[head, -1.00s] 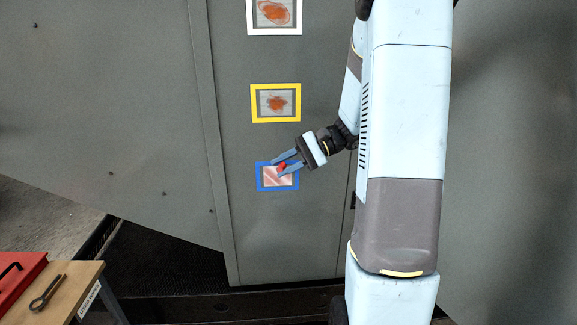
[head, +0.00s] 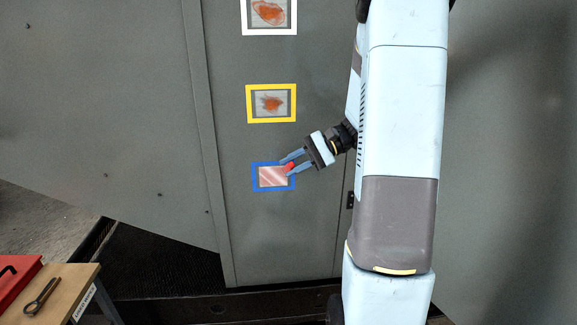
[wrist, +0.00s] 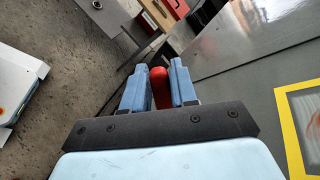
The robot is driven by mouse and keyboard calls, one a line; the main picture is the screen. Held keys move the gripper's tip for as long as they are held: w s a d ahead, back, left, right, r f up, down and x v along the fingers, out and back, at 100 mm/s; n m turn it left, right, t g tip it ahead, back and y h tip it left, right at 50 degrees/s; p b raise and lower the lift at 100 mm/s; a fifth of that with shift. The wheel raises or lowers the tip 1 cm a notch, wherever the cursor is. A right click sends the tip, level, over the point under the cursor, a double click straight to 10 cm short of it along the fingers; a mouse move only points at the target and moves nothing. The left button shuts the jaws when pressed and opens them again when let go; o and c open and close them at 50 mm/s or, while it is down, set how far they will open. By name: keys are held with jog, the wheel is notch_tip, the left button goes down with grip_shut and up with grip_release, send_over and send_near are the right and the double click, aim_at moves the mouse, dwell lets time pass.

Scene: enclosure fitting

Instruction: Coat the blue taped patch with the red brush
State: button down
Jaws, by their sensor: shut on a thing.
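The blue taped patch (head: 273,177) is the lowest of three taped frames on the grey panel. Its inside looks pinkish with pale diagonal streaks. My gripper (head: 288,165) is at the patch's right edge, its fingers pointing left toward it. It is shut on the red brush (head: 290,167), whose red part shows between the fingers. The red brush (wrist: 160,88) also shows between the blue fingers in the wrist view. The brush's tip is hidden, and I cannot tell whether it touches the patch.
A yellow taped frame (head: 271,86) and a white taped frame (head: 269,32), both around rust-coloured spots, are higher on the panel. A wooden bench (head: 72,290) with a red box (head: 17,280) and a dark metal tool (head: 42,296) stands at lower left.

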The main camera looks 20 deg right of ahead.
jog(key=shift+s+d, duration=0.1)
jog(key=shift+d, duration=0.45)
jog(key=s+a, duration=0.2)
jog(key=s, duration=0.3)
jog(key=shift+s, duration=0.35)
dwell(0.4)
